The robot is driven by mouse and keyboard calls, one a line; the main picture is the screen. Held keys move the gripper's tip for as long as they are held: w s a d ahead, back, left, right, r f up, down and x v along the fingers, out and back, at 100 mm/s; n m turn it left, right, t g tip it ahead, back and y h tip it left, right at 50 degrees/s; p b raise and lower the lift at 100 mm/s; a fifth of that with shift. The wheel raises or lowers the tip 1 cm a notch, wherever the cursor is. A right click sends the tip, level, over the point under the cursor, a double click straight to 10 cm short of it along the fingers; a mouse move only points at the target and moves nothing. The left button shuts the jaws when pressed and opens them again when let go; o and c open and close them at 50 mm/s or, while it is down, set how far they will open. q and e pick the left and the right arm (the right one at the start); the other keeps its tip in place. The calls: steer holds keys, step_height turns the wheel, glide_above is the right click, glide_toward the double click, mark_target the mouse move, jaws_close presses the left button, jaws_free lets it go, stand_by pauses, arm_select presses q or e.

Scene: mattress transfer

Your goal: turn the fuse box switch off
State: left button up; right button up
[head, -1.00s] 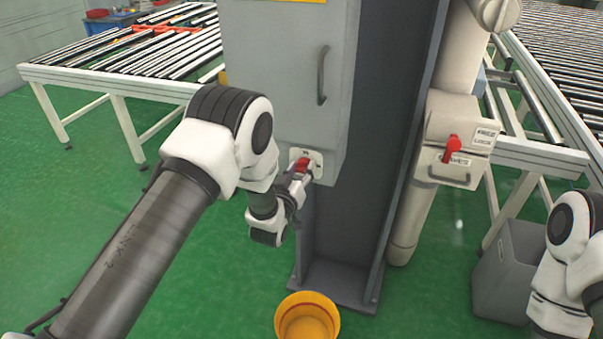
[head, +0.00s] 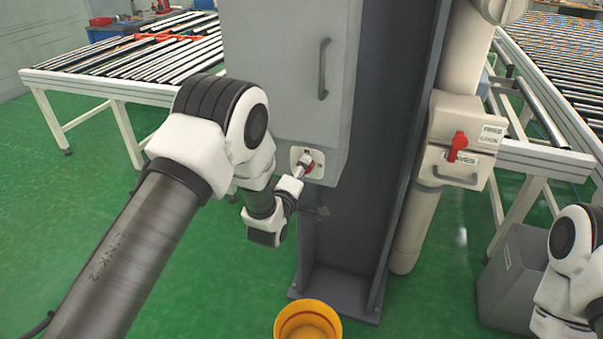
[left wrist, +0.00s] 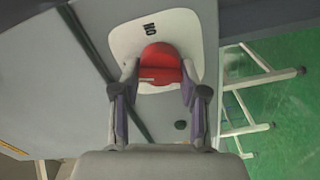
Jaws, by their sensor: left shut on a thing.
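The fuse box (head: 292,65) is a grey cabinet with a vertical handle, mounted against a dark grey column. Its red rotary switch (head: 310,169) sits on a white plate (head: 297,153) low on the box. My left gripper (head: 304,162) reaches it from the left and partly hides it. In the left wrist view, the red switch (left wrist: 161,58) lies between the two fingers of my left gripper (left wrist: 160,78), which is shut on it. The white plate (left wrist: 188,28) there carries a label reading ON, seen upside down. My right gripper is out of the picture; only part of that arm shows.
A beige box with another red lever (head: 459,146) stands on a pipe to the right. The dark column (head: 365,150) is beside the fuse box. A yellow bucket (head: 307,322) and a grey bin (head: 510,280) stand on the green floor. Roller conveyors (head: 130,60) lie behind.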

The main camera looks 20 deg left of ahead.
arm_select(q)
steer(key=shift+f+n+b, duration=0.1)
steer(key=shift+n+b, duration=0.35)
steer(key=shift+n, duration=1.25)
steer(key=o, duration=1.2)
steer(key=shift+c, duration=0.2)
steer(key=s, duration=1.2)
steer(key=shift+a, duration=0.25)
